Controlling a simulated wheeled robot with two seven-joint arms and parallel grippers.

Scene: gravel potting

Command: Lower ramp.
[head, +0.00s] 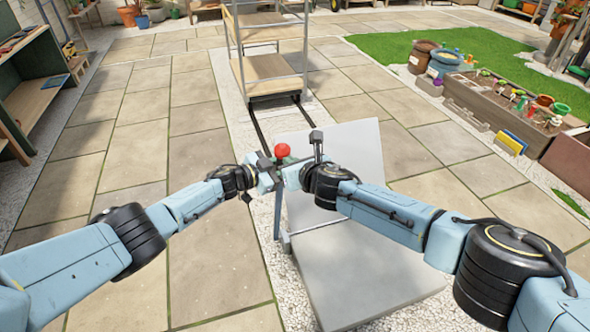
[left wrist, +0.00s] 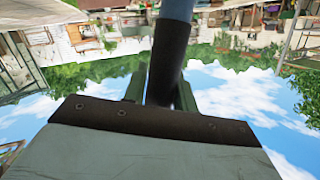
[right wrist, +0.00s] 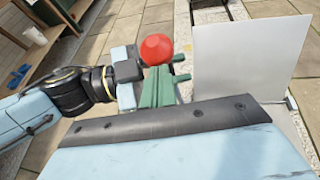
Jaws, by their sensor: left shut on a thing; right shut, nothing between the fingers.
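A pale grey ramp panel (head: 355,150) stands raised at the far end of a flat grey plate (head: 365,275) in the head view. The panel also shows in the right wrist view (right wrist: 250,62). A lever with a red ball knob (head: 283,150) and a blue post (head: 277,215) stands at the panel's left. My left gripper (head: 264,172) is shut on the lever's dark grip (left wrist: 168,60), below the knob. My right gripper (right wrist: 158,88) is shut and empty, its green fingers close to the red knob (right wrist: 157,49); whether they touch it I cannot tell.
Two dark rails (head: 262,130) run across gravel from the panel to a shelved trolley (head: 270,68). Stone paving (head: 130,130) is open on the left. A wooden planter (head: 500,115) and lawn lie at right; a bench (head: 35,95) stands far left.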

